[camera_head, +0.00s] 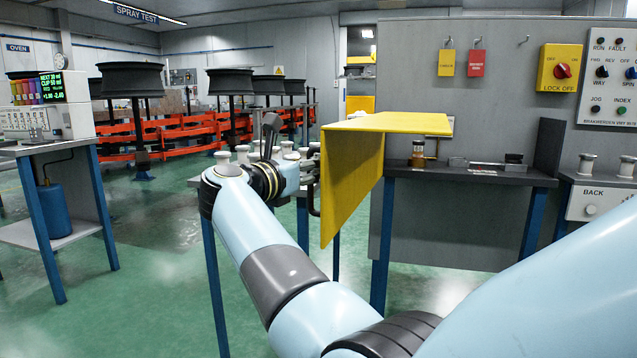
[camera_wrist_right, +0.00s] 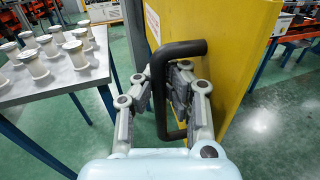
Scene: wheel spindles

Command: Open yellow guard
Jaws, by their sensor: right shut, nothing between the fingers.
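The yellow guard (camera_head: 350,180) is a bent sheet with a flat top and a side panel hanging down, just right of the middle in the head view. In the right wrist view its panel (camera_wrist_right: 228,65) fills the upper right and carries a black bar handle (camera_wrist_right: 185,48). My right gripper (camera_wrist_right: 163,85) is at the handle, beside the guard's face. Its fingers are shut with nothing held; the handle's upright bar shows close by them, and I cannot tell whether they touch. In the head view the right gripper (camera_head: 305,170) is partly hidden. My left gripper is not in view.
A grey table with several pale spools (camera_wrist_right: 35,65) stands left of the gripper. A bench (camera_head: 470,172) with a small fixture is right of the guard, before a grey panel with a yellow lock-off switch (camera_head: 560,68). Wheels on spindles (camera_head: 132,80) and orange rails (camera_head: 185,130) stand behind.

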